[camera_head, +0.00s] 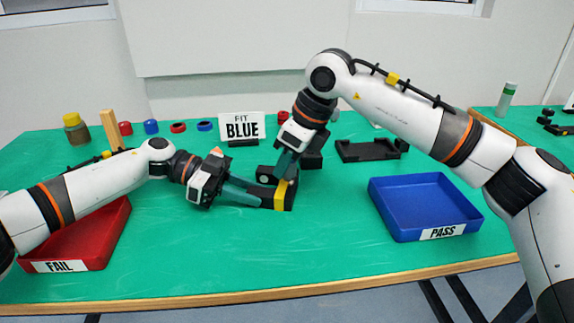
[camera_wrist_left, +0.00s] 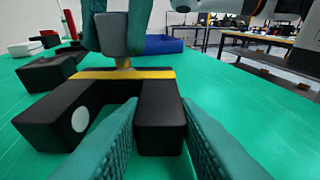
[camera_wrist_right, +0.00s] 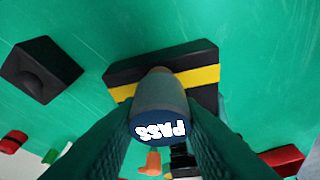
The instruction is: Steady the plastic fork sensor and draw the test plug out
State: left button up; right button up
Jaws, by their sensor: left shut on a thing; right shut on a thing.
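The fork sensor, a black U-shaped block with a yellow band (camera_head: 281,193), lies on the green table. It also shows in the left wrist view (camera_wrist_left: 50,118). My left gripper (camera_head: 263,198) is shut on one prong of it, seen close in the left wrist view (camera_wrist_left: 160,140). The test plug is a grey cylinder (camera_wrist_left: 122,35) with a brass stem meeting the yellow band; its blue top reads PASS in the right wrist view (camera_wrist_right: 157,128). My right gripper (camera_head: 284,172) is shut around the plug from above. How deep the stem sits is hidden.
A blue PASS tray (camera_head: 428,233) stands right, a red FAIL tray (camera_head: 112,243) left. Behind are a FIT BLUE sign (camera_head: 242,127), a black fixture (camera_head: 366,151) and several coloured rings. A black block (camera_wrist_right: 40,72) lies near the sensor. The front middle is clear.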

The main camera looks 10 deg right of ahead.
jog(key=shift+r, duration=1.35)
pick_arm(q)
jog(key=o, duration=0.9)
jog(key=shift+c, duration=0.2)
